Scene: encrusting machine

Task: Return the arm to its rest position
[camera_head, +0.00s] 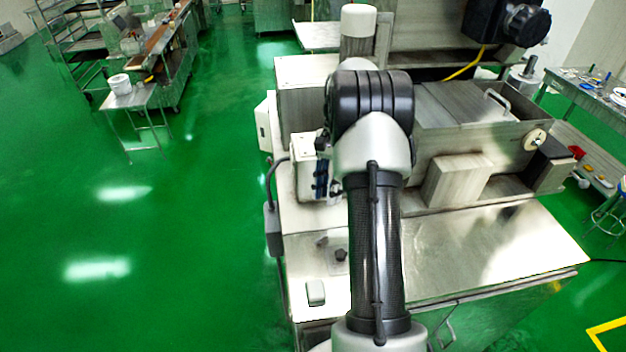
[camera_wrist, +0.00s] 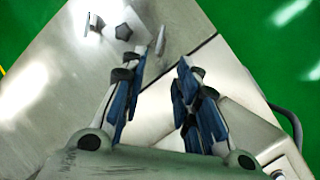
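My arm reaches forward over the steel machine (camera_head: 460,240) in the head view, with its wrist bent down. My gripper (camera_wrist: 160,66) shows in the wrist view with its two blue-and-black fingers apart and nothing between them. Below the fingers is the machine's bare metal top with a dark knob and small fittings. In the head view only a bit of the gripper (camera_head: 320,180) shows beside my wrist, left of the arm; the arm hides the rest.
A steel hopper (camera_head: 480,115) stands right of my arm. A grey switch box (camera_head: 273,230) hangs on the machine's left side. A small table (camera_head: 133,98) with a white container stands at the upper left. Open green floor lies to the left.

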